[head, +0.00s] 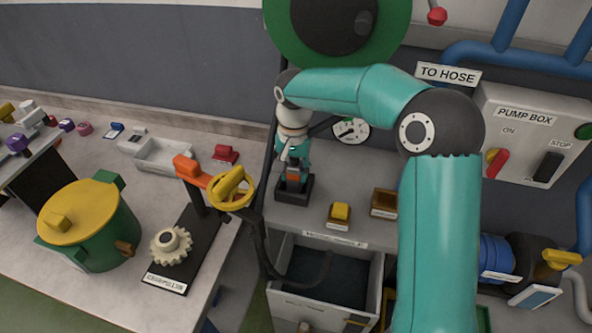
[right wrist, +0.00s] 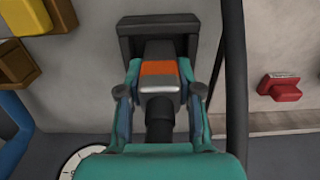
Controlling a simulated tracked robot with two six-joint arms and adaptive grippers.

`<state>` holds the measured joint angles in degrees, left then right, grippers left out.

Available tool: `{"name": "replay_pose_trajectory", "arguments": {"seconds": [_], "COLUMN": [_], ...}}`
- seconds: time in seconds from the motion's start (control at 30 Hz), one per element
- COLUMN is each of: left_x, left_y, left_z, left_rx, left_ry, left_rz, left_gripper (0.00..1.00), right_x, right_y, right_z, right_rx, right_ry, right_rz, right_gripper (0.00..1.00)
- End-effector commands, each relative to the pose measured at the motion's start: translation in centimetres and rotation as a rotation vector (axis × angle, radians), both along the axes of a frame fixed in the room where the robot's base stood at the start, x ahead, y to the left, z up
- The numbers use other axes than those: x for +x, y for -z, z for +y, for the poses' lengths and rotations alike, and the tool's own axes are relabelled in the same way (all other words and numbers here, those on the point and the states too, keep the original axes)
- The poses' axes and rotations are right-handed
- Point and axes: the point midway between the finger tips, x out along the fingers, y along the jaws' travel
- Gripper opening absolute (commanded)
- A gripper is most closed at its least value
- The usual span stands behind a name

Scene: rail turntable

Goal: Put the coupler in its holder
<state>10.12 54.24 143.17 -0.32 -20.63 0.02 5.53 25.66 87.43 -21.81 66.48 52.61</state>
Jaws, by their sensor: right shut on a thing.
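The coupler (head: 293,172) is a grey and black piece with an orange band, and it also shows in the right wrist view (right wrist: 158,69). My right gripper (head: 292,158) is shut on it, with one finger on each side in the right wrist view (right wrist: 159,80). The black holder (head: 294,196) is right at the coupler's far end, and it also shows in the right wrist view (right wrist: 158,25). The coupler's end overlaps the holder; I cannot tell how deep it sits. My left gripper is not in view.
A black hose (head: 262,215) hangs beside the holder. A yellow block (head: 340,212) and a red block (head: 225,154) stand nearby. An open drawer (head: 325,272) lies below. A pump box (head: 530,130) is on the right and a green pot (head: 105,232) on the left.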

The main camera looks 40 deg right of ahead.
Motion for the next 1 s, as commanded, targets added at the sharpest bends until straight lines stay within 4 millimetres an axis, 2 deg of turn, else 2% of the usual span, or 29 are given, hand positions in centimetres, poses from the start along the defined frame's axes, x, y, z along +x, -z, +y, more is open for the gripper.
{"name": "replay_pose_trajectory", "arguments": {"seconds": [0.03,0.17,0.57,0.77,1.0], "left_x": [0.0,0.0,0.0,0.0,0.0], "left_y": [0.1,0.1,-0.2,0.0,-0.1], "left_z": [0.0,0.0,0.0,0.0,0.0], "left_rx": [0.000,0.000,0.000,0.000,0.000], "left_ry": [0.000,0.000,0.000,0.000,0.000], "left_rz": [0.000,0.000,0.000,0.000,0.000], "left_gripper": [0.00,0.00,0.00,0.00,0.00], "right_x": [0.0,0.0,0.0,0.1,0.1], "right_y": [0.1,0.1,-0.4,-3.0,-8.0], "right_z": [0.0,0.0,0.0,0.0,0.0], "right_rx": [0.000,0.000,0.000,0.000,0.000], "right_ry": [0.000,0.000,0.000,-0.001,0.000], "right_rz": [0.000,0.000,0.000,-0.004,-0.004], "right_gripper": [0.38,0.60,0.60,0.60,0.60]}}
